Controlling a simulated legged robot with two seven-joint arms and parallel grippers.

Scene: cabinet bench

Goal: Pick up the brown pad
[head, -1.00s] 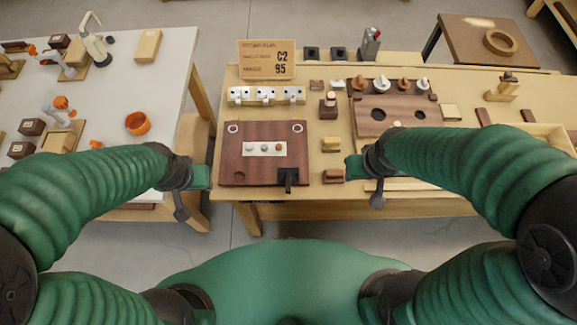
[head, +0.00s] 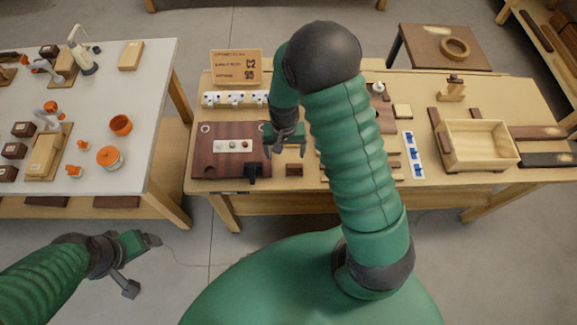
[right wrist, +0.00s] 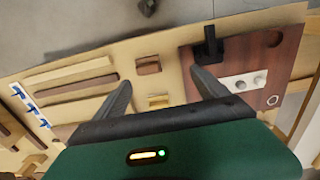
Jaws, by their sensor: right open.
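The brown pad, which I take to be the small reddish-brown block (head: 294,169), lies on the wooden bench (head: 215,196) near its front edge. It sits right of the dark red-brown board (head: 200,165). In the right wrist view the brown pad (right wrist: 148,65) shows between and beyond my fingers, apart from them. My right gripper (head: 286,150) is open and empty, just behind the pad in the head view; its fingertips also show in the wrist view (right wrist: 160,77). My left gripper (head: 153,240) hangs over the floor, away from the bench; its finger gap is unclear.
A small yellow block (right wrist: 158,101) lies close to the pad. A black upright handle (right wrist: 209,45) stands on the board. Wooden strips (right wrist: 70,75) lie on the other side. A light wooden box (head: 482,165) stands further right. My right arm hides the bench's middle.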

